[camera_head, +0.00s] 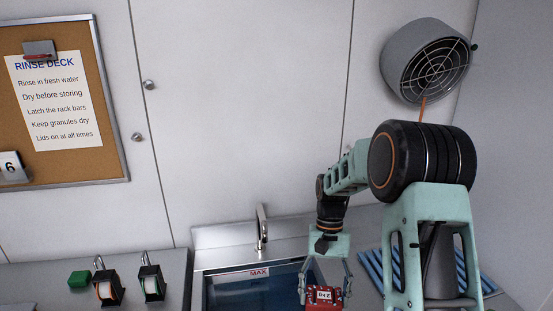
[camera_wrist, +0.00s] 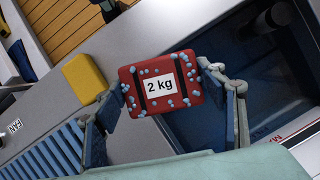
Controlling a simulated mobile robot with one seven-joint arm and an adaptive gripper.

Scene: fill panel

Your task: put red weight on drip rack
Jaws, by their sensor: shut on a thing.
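The red weight (camera_head: 323,297), labelled "2 kg", is held between the fingers of my gripper (camera_head: 325,286) near the right side of the sink. In the wrist view the weight (camera_wrist: 184,66) has two dark straps and pale blue drops on its face. My gripper (camera_wrist: 172,97) is shut on its two sides. The drip rack, a set of blue bars (camera_head: 369,270), lies on the counter to the right of the gripper, partly hidden behind my arm. In the wrist view the rack (camera_wrist: 42,160) is at lower left, apart from the weight.
The sink (camera_head: 240,291), marked MAX, holds dark blue water, with a tap (camera_head: 262,228) behind it. A yellow block (camera_wrist: 84,78) lies on the counter. A fan (camera_head: 428,60) hangs above.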

